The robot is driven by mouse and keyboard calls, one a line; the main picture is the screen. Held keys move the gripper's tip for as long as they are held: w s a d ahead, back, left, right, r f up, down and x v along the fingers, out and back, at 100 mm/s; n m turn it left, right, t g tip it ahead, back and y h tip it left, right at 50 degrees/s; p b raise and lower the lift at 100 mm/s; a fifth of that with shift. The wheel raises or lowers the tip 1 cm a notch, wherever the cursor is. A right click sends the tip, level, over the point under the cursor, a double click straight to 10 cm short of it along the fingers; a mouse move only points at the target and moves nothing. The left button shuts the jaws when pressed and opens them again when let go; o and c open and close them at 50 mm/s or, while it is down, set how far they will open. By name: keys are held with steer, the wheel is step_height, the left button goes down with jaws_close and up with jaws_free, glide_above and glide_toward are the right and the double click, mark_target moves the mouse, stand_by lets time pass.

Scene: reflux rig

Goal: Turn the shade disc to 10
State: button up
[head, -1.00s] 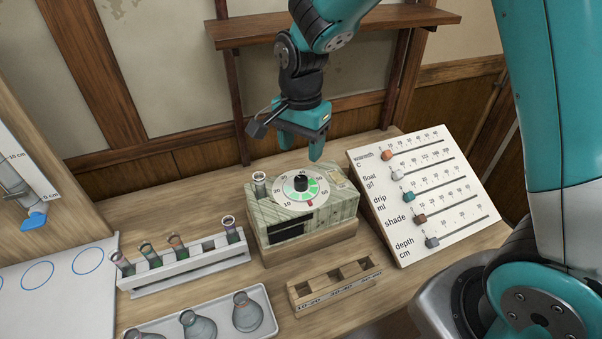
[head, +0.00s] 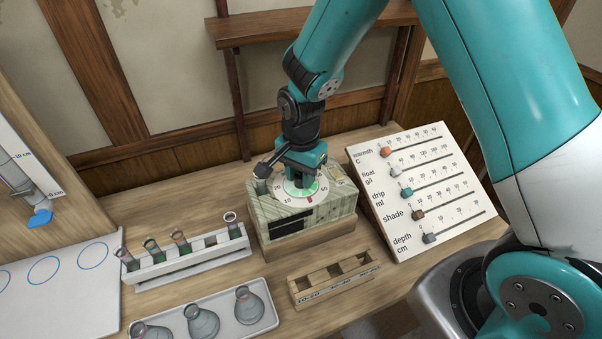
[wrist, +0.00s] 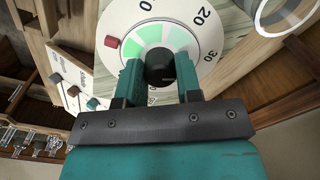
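The shade disc (head: 291,191) is a white numbered dial with green sectors on top of a pale green box (head: 262,213). It also shows in the wrist view (wrist: 180,38). A black knob (wrist: 160,67) stands at its centre. A small red marker (head: 310,199) sits at the disc's front edge, with the 10 a little to its left in the head view. My gripper (wrist: 159,73) is lowered over the disc, its teal fingers on either side of the knob. It looks open; contact with the knob is unclear. In the head view my gripper (head: 302,180) hides the knob.
A slider board (head: 455,200) stands right of the box. A wooden block rack (head: 325,290) is in front. A white rack (head: 190,268) of tubes and a tray (head: 262,325) of flasks lie to the left. A glass tube (wrist: 285,8) stands beside the disc.

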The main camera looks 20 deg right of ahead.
steer(key=shift+c, duration=1.2)
steer(key=n, duration=0.4)
steer(key=shift+n+b, duration=0.35)
steer(key=shift+n, duration=0.05)
steer(key=n, duration=0.5)
steer(key=shift+b, duration=0.3)
steer(key=n, duration=1)
steer(key=shift+b, duration=0.4)
